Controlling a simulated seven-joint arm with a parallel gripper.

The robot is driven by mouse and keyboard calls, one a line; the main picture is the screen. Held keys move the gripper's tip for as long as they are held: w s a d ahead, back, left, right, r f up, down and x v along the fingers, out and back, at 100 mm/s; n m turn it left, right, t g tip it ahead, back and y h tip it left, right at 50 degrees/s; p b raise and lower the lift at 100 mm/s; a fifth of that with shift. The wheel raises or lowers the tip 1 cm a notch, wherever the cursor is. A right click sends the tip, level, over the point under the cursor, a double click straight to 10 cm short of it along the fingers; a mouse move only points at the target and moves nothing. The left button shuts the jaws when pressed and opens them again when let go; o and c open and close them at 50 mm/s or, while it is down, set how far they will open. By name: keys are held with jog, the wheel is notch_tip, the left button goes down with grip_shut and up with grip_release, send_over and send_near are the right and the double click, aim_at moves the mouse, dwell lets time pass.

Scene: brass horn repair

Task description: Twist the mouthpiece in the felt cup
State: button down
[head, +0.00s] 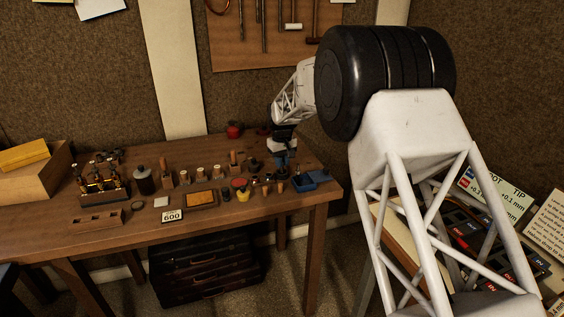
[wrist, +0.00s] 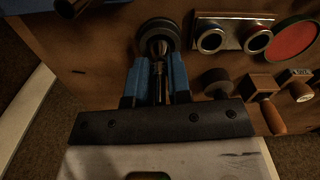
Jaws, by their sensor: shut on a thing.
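My gripper (wrist: 158,72) has two blue fingers and is shut on the slim metal mouthpiece (wrist: 158,48), seen between the fingertips in the wrist view. The mouthpiece's far end sits inside a dark round felt cup (wrist: 145,29). The cup's rim shows around it; its inside is mostly hidden. In the head view my gripper (head: 281,163) reaches down near the right end of the workbench (head: 130,235). There the mouthpiece and cup are too small and covered to make out surely.
A blue tray (head: 318,176) lies just right of my gripper. Several small wooden-handled tools and holders stand close on its left. In the wrist view a holder with two round openings (wrist: 234,24), a red disc (wrist: 293,40) and a wooden-handled tool (wrist: 272,117) lie to the right.

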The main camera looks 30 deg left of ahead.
jog(key=shift+m, duration=0.5)
jog(key=shift+m, duration=2)
jog(key=shift+m, duration=0.3)
jog(key=shift+m, duration=1.8)
jog(key=shift+m, duration=2)
jog(key=shift+n, duration=0.3)
